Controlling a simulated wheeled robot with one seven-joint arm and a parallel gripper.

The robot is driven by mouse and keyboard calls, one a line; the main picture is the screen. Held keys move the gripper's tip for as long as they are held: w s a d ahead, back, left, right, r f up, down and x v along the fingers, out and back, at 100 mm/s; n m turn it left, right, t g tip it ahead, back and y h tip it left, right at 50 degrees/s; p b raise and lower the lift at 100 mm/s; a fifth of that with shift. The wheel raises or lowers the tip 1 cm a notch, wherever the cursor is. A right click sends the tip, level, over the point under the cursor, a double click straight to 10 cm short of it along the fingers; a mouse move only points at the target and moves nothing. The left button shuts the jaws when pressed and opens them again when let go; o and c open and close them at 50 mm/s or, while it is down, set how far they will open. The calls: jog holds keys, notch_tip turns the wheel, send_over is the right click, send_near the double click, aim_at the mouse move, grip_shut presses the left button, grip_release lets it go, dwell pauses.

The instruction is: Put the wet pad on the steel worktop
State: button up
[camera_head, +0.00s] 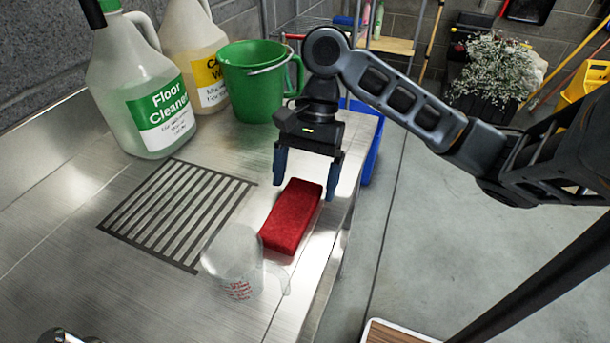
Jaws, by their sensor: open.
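A red rectangular pad (291,216) lies flat on the steel worktop (120,190), close to its right edge. I cannot tell from its look whether it is wet. My gripper (307,190) points down above the far end of the pad. Its two dark blue fingers are spread apart, one on each side of the pad, with nothing held between them. Whether the fingers touch the pad is not clear.
A clear measuring cup (233,262) stands just in front of the pad. A dark slotted grate (178,212) lies left of it. A green bucket (252,82), a floor cleaner jug (148,95) and another jug (197,55) stand behind. A blue bin (367,150) is beyond the right edge.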

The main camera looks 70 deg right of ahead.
jog(key=p+v, duration=0.2)
jog(key=v, duration=1)
jog(key=shift+r, duration=0.2)
